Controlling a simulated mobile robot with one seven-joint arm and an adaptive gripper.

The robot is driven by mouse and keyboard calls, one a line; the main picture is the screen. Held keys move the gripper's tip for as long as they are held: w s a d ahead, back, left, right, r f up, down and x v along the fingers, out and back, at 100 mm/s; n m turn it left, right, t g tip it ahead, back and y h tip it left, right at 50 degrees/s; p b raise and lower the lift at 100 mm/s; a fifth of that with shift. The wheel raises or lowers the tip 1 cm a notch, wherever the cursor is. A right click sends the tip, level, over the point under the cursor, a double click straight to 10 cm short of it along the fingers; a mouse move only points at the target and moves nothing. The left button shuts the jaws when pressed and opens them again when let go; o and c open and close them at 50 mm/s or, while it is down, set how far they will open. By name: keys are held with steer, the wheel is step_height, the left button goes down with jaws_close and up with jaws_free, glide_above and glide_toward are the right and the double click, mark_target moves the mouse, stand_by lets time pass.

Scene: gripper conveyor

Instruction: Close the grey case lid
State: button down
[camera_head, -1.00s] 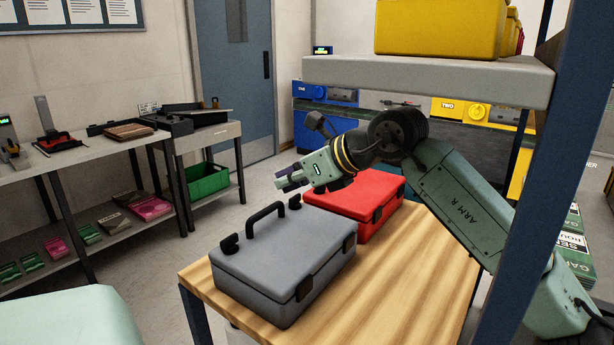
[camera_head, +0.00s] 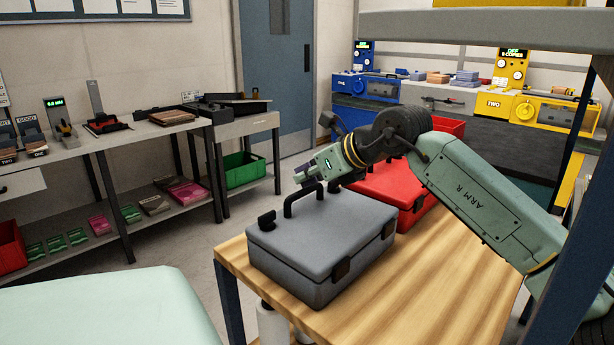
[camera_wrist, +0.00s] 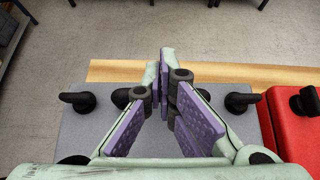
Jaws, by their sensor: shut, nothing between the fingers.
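The grey case (camera_head: 320,228) stands on the wooden table in the head view. Its lid lies flat and looks down on the body, with a dark handle upright at the far left edge and dark latches on the near right side. My gripper (camera_head: 303,172) is just above and behind the handle, apart from the lid as far as I can tell. In the wrist view my gripper (camera_wrist: 165,65) has its purple-padded fingers together and empty over the grey case (camera_wrist: 75,130). The fingers partly hide the case top there.
A red case (camera_head: 392,185) stands close behind the grey one, and at right in the wrist view (camera_wrist: 292,135). The wooden table (camera_head: 400,300) is bare at the front right. A grey shelf (camera_head: 480,30) hangs over the table's right side. A blue post stands at right.

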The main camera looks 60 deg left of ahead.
steer(key=shift+d+f, duration=0.1)
steer(key=shift+f, duration=0.4)
steer(key=v, duration=1.2)
steer(key=shift+r, duration=0.4)
